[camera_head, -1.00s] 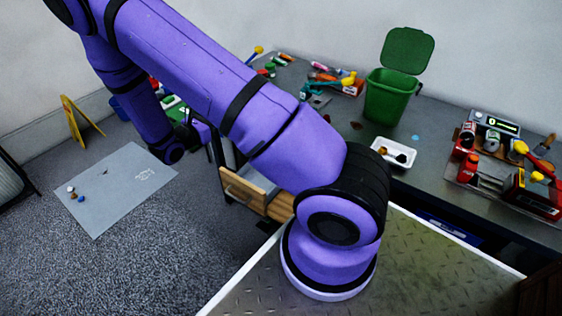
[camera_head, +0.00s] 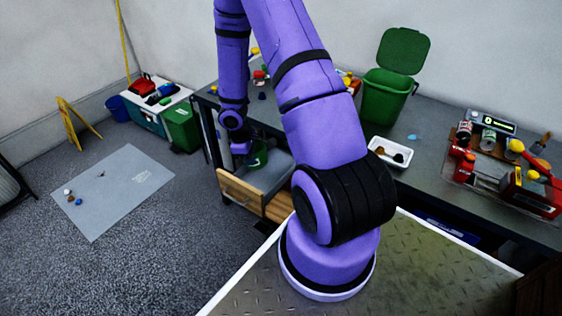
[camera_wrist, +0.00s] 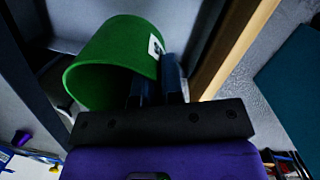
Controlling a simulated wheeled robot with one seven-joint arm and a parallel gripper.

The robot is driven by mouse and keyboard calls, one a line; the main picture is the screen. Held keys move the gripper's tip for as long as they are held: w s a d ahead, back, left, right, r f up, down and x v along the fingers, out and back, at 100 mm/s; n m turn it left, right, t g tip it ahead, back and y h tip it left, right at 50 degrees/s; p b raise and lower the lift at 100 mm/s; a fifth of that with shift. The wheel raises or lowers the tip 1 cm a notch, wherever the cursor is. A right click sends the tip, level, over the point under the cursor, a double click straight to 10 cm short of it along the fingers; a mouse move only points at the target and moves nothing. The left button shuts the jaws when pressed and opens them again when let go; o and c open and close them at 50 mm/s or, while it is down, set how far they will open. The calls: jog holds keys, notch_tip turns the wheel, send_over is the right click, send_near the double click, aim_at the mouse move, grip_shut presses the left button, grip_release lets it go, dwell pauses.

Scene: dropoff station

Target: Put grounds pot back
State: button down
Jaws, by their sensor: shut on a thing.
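The grounds pot is a green cylinder with a white label, seen at the open drawer in the head view (camera_head: 259,157). In the wrist view the pot (camera_wrist: 112,62) is tilted in the picture, with its open mouth toward the lower left. My gripper (camera_wrist: 158,82) is shut on the pot's side wall near the label. The drawer (camera_head: 240,193) stands pulled out, with a wooden front and a grey inside. My gripper (camera_head: 246,150) and the pot are over or inside it; I cannot tell whether the pot touches the drawer floor.
The dark counter (camera_head: 440,125) carries a green lidded bin (camera_head: 387,97), a white tray (camera_head: 402,157) and a red tool set (camera_head: 520,185). A teal chest (camera_head: 150,113) and green box (camera_head: 182,129) stand left of the drawer. A grey mat (camera_head: 120,190) lies on the floor.

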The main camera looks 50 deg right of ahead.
jog(key=shift+s+a+f+m+t+y, duration=0.15)
jog(key=shift+s+f+m+t, duration=0.1)
jog(key=shift+m, duration=0.45)
jog(key=shift+s+a+f+m+t+y, duration=0.1)
jog(key=shift+f+m+t+y, duration=0.15)
jog(key=shift+m, duration=0.45)
jog(key=shift+s+a+f+m+t+y, duration=0.1)
jog(key=shift+s+f+m+t, duration=0.15)
jog(key=shift+m, duration=0.45)
jog(key=shift+r, duration=0.1)
jog(key=d+f, duration=0.2)
jog(key=d, duration=0.2)
jog(key=d+f, duration=0.2)
jog(key=d, duration=0.2)
jog(key=w+d+f, duration=0.1)
jog(key=d+f, duration=0.1)
jog(key=d, duration=0.2)
jog(key=shift+d+f, duration=0.3)
jog(key=shift+d, duration=0.05)
jog(key=shift+w+d+f, duration=0.15)
jog(key=shift+d+f, duration=0.35)
jog(key=shift+d, duration=0.15)
jog(key=c, duration=1.2)
grip_release()
jog(key=shift+c, duration=0.2)
jog(key=shift+f, duration=0.1)
